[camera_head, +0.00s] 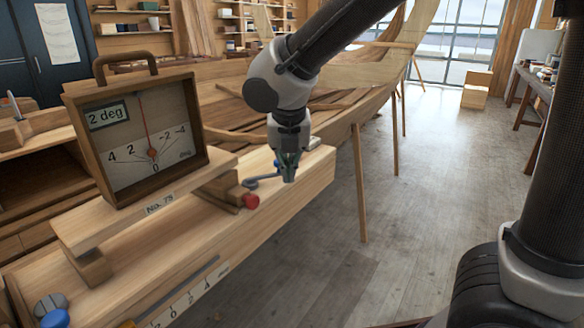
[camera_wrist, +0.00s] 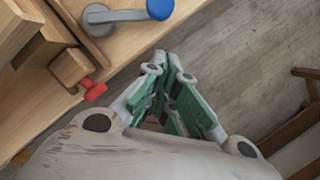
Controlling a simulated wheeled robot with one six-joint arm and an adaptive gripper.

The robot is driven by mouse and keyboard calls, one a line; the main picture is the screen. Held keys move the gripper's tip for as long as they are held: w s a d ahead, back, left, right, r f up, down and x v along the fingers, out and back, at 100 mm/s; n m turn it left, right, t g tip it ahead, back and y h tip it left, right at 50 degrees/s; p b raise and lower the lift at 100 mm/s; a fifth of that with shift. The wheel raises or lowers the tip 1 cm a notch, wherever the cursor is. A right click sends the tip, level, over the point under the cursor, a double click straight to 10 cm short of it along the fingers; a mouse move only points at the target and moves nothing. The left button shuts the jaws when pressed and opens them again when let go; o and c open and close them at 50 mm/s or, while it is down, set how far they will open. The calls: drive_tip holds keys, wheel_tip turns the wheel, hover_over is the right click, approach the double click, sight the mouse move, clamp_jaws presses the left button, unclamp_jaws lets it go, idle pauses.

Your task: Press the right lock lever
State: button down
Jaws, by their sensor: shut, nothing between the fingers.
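The right lock lever (camera_head: 262,179) is on the wooden beam, to the right of the gauge box and partly behind my gripper in the head view. In the wrist view it is a grey lever (camera_wrist: 122,16) with a round pivot at left and a blue end (camera_wrist: 160,8) at the top edge. My gripper (camera_head: 289,178) points down near the beam's front edge, beside the lever. In the wrist view my gripper (camera_wrist: 172,62) has its green fingers together and empty, apart from the lever in the picture.
The gauge box (camera_head: 150,135) reads 2 deg and stands on a plank. A red knob (camera_head: 251,201) sticks out at the plank's right end. Another lever with a blue end (camera_head: 55,318) is at the lower left. Floor (camera_head: 420,180) at right is clear.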

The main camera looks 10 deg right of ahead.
drive_tip(key=v, duration=1)
drive_tip(key=shift+s+d, duration=0.15)
drive_tip(key=shift+d, duration=0.2)
drive_tip(key=shift+r, duration=0.1)
